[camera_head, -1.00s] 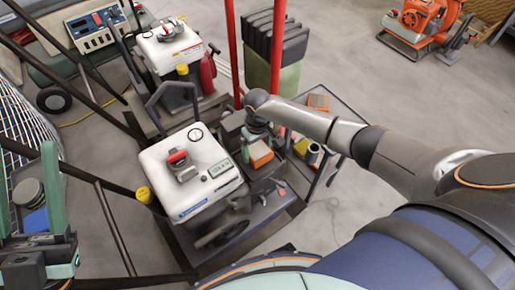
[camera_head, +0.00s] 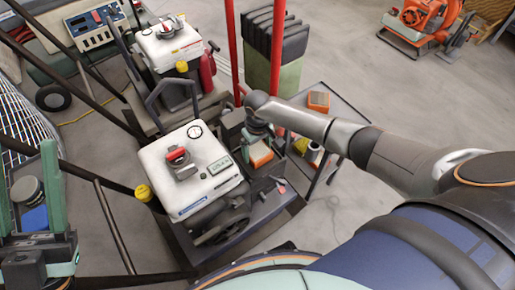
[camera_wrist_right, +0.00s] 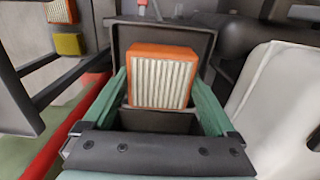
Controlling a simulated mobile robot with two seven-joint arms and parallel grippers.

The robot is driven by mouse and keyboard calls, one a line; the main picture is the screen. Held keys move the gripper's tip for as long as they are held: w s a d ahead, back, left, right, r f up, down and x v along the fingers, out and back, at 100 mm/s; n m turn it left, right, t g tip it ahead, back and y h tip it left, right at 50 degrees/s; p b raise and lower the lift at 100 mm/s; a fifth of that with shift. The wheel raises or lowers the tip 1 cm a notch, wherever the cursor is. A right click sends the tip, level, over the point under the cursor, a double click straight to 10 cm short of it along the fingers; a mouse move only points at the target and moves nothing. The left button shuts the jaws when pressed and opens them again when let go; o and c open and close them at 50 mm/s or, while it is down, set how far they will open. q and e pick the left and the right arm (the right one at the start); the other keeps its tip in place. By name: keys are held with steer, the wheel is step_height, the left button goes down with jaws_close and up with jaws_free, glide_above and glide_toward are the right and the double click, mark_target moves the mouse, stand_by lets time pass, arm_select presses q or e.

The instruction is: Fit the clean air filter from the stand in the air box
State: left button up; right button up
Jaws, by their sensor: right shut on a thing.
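The orange-framed filter (camera_wrist_right: 163,77) with pale pleats is between the green fingers of my right gripper (camera_wrist_right: 160,88), which is shut on it. In the right wrist view it stands in front of the dark, open air box (camera_wrist_right: 165,33). I cannot tell how deep it sits. In the head view the filter (camera_head: 260,153) shows as a small orange block under my right wrist, beside the near white machine. My left gripper (camera_head: 25,165) is at the left edge of the head view, fingers apart and empty.
The near white engine (camera_head: 195,170) is left of my right gripper. A dark cart (camera_head: 345,115) to the right carries another orange filter (camera_head: 318,101); it also shows in the wrist view (camera_wrist_right: 61,11). Red uprights (camera_head: 231,50) stand close behind my right wrist. Open floor lies right.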

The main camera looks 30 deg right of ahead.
steer(key=o, duration=0.9)
